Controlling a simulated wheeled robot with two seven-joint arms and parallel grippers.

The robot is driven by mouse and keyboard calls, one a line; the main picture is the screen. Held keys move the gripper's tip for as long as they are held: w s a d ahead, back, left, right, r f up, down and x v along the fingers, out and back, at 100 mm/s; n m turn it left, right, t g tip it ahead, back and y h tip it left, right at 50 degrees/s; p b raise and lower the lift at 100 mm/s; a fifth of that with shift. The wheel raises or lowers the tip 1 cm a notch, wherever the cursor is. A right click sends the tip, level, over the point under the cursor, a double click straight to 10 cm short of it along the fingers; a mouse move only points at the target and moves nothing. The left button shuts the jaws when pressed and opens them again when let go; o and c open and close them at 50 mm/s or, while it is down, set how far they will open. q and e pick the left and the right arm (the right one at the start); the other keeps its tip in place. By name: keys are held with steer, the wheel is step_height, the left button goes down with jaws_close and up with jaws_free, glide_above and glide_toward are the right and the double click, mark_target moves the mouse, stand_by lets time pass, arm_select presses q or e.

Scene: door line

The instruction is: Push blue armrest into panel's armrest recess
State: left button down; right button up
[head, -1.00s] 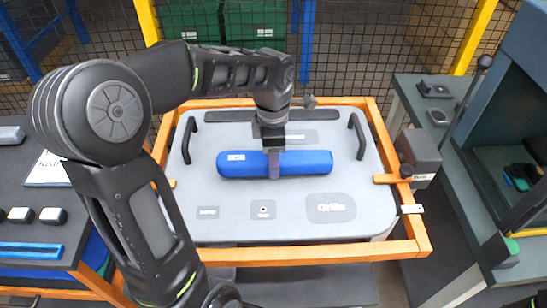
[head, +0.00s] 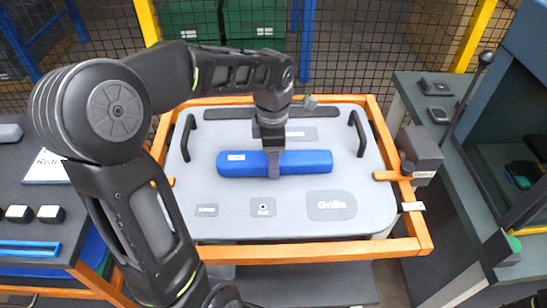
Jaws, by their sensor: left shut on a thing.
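The blue armrest (head: 305,162) lies level across the middle of the grey door panel (head: 230,222). My left gripper (head: 273,168) comes down from above and is shut on the armrest at about its middle. The armrest covers whatever part of the panel lies under it, so the armrest recess cannot be made out, nor how deep the armrest sits. My right gripper is not in view.
An orange frame (head: 330,252) surrounds the panel, with a dark grey clamp block (head: 420,150) at its right. Black handles (head: 357,134) stand at both sides of the panel. A bench with small parts (head: 20,214) is at left; a dark bench with a blue cabinet is at right.

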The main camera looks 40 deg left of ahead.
arm_select(q)
steer(key=c, duration=0.6)
jaws_free()
steer(key=shift+o, duration=0.2)
steer(key=shift+r+b, duration=0.3)
steer(key=shift+r, duration=3.6)
